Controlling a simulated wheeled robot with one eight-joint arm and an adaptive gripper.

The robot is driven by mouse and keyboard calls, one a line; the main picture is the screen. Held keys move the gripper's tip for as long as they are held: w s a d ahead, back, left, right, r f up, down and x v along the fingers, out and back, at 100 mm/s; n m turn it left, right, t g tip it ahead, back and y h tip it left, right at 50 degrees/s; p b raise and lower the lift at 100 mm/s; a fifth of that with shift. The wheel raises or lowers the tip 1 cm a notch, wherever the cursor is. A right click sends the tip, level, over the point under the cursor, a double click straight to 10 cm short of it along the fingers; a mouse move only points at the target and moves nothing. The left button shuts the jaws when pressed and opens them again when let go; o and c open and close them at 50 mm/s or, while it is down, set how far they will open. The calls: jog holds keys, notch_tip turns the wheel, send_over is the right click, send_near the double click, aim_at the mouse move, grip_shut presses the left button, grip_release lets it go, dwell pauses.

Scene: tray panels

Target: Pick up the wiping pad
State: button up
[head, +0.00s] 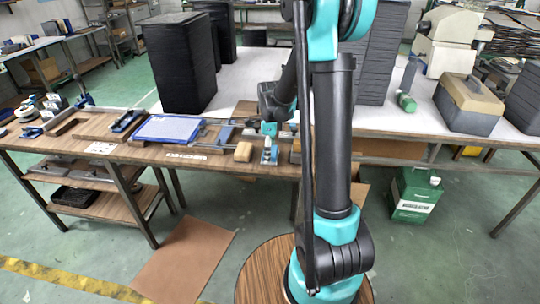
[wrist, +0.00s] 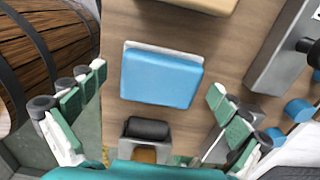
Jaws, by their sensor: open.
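The wiping pad, a blue block with a white layer along its far edge (wrist: 161,78), lies on the wooden surface in the middle of the wrist view. My gripper (wrist: 157,84) is open, with one green-padded finger to the left of the pad and one to the right. There are gaps on both sides and neither finger touches it. I cannot pick out the pad there with certainty.
A tan block (wrist: 200,4) lies just beyond the pad, and a grey metal piece (wrist: 285,50) stands to its right. On the bench are a blue panel (head: 168,129) and several tools. Dark stacks (head: 180,62) stand behind.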

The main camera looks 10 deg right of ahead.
jog(key=shift+c, duration=0.2)
jog(key=c, duration=1.3)
jog(key=shift+r, duration=0.1)
notch_tip(320, 180, up, 20)
